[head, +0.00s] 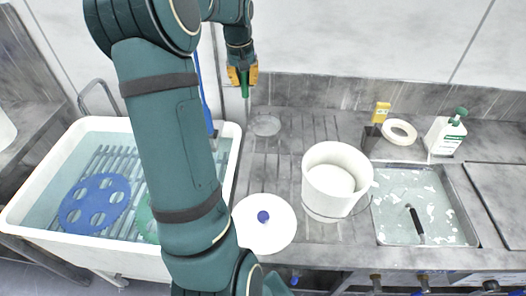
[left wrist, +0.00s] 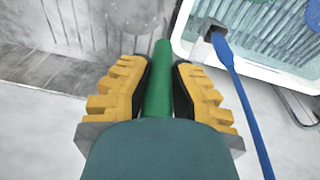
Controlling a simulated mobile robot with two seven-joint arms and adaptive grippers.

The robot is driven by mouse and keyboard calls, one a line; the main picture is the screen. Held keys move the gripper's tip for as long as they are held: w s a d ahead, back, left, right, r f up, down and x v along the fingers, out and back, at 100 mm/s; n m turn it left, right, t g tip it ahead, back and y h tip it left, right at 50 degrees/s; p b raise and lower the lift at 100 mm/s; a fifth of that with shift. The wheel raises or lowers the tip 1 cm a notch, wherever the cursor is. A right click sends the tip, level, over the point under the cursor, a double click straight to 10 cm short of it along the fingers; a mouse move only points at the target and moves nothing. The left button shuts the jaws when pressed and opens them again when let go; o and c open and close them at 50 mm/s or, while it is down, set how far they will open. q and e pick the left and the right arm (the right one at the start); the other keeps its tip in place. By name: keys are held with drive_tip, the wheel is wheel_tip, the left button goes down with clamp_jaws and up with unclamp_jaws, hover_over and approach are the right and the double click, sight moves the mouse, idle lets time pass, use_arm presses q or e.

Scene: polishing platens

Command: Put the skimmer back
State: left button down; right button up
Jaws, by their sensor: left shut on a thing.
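My left gripper (head: 243,77) has yellow fingers and is shut on an upright green handle (head: 245,91), above the back of the counter near the wall. The left wrist view shows the green handle (left wrist: 158,80) between the two fingers. A thin shaft runs down from it towards the counter. A faint round shape (head: 265,125) lies close to its lower end; I cannot tell whether it is the skimmer's head or part of the counter. A black-handled tool (head: 415,224) stands in the sink basin (head: 385,238) among white flakes. My right gripper is not in view.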

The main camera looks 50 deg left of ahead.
use_arm(q)
wheel_tip(320, 180, down, 10)
drive_tip(key=b, duration=0.1)
drive_tip(key=shift+a, duration=0.15)
drive_tip(key=shift+s+f+b, duration=0.1)
drive_tip(key=shift+f+b, duration=0.1)
drive_tip(key=shift+b, duration=0.1)
drive_tip(key=c, duration=1)
unclamp_jaws()
drive_tip(key=shift+c, duration=0.2)
drive_tip(key=r, duration=0.4)
drive_tip(key=s+r+p, duration=0.1)
drive_tip(key=r, duration=0.7)
drive_tip(key=shift+s+d+r+p, duration=0.1)
drive_tip(key=shift+s+d+p, duration=0.1)
drive_tip(key=shift+d+p, duration=0.2)
